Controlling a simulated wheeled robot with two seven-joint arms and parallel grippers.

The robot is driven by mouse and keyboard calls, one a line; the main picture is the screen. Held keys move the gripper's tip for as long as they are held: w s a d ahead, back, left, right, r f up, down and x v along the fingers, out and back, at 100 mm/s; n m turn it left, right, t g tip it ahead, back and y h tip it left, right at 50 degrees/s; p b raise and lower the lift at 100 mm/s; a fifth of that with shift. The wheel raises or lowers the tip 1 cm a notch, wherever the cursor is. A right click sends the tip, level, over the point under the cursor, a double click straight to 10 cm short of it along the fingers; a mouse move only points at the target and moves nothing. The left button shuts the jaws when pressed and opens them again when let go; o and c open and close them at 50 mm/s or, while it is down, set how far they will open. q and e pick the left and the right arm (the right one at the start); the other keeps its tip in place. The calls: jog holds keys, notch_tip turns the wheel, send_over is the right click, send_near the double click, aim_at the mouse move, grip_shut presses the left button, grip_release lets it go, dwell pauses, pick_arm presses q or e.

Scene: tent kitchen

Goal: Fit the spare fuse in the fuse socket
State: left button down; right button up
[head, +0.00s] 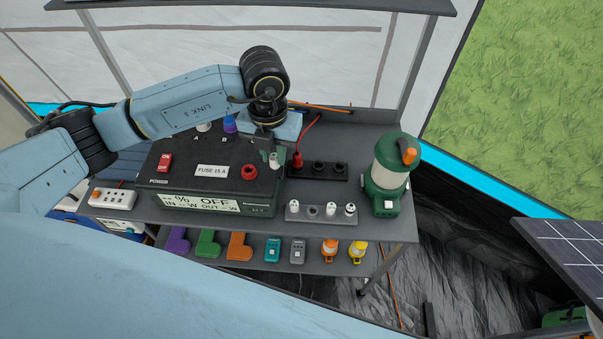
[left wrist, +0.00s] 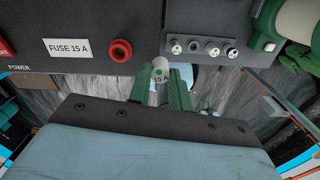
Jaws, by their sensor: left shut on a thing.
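My left gripper (head: 271,152) points down over the front right of the dark power box. It is shut on a white fuse (head: 274,160). In the left wrist view, this fuse (left wrist: 160,66) has a green dot on its end and a "15 A" mark, and sits between the green fingers (left wrist: 161,88). The fuse socket (head: 249,171) is a red ring with a dark hole, right of the "FUSE 15 A" label (head: 211,170). It also shows in the left wrist view (left wrist: 121,50), left of the held fuse. The fuse is apart from the socket. My right gripper is not in view.
A grey fuse rack (head: 320,218) with several small fuses stands right of the power box (head: 175,178). Behind it is a black socket strip (head: 335,177) with a red plug (head: 297,160). A green lantern (head: 388,175) stands at the right end. Coloured items sit on the lower shelf (head: 300,262).

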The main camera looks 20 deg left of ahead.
pick_arm(q)
jog(key=s+a+r+n, duration=0.1)
jog(key=a+r+n, duration=0.1)
jog(key=a+r, duration=0.35)
jog(key=shift+n, duration=0.3)
jog(key=shift+s+a+f+b, duration=0.15)
jog(key=shift+f+b, duration=0.5)
jog(key=shift+f, duration=0.6)
jog(key=shift+s+a+f+b, duration=0.15)
jog(key=shift+f+b, duration=0.5)
jog(key=shift+f, duration=0.6)
jog(key=shift+w, duration=0.1)
jog(key=shift+f+b, duration=1.4)
jog(key=shift+f, duration=0.15)
jog(key=c, duration=1.2)
grip_release()
